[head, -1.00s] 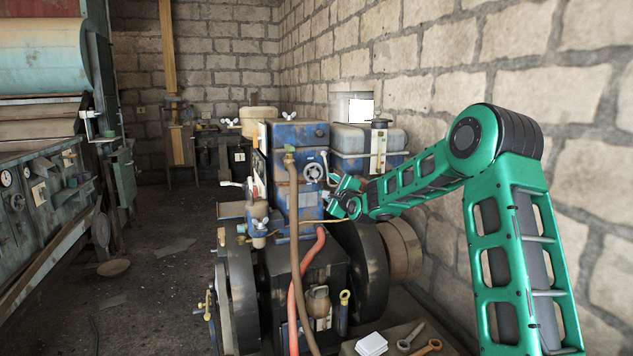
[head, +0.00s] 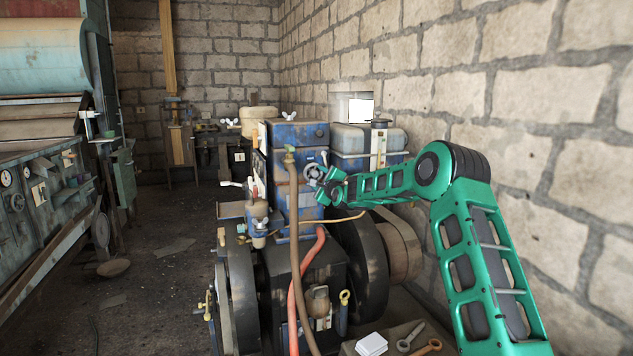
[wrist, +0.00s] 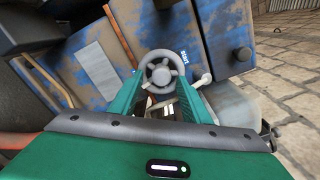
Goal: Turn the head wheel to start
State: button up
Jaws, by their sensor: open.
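The head wheel is a small grey spoked handwheel (head: 313,173) on the side of the blue engine head (head: 290,138). In the wrist view the wheel (wrist: 161,71) stands upright at the centre, just beyond my gripper, with a "start" label (wrist: 184,56) beside it on the blue engine face. My gripper (head: 326,184) is open, close to the wheel at its lower right in the head view. The wrist view shows the green finger parts (wrist: 163,100) on both sides below the wheel. I cannot tell whether a fingertip touches the rim.
A dark flywheel (head: 362,255) and a brown belt pulley (head: 402,250) stand below my arm. A grey-blue tank (head: 350,139) is behind the wheel. A red hose (head: 297,285) runs down the engine front. A stone wall (head: 540,130) is close on the right.

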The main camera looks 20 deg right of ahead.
jog(key=c, duration=1)
jog(key=shift+c, duration=0.2)
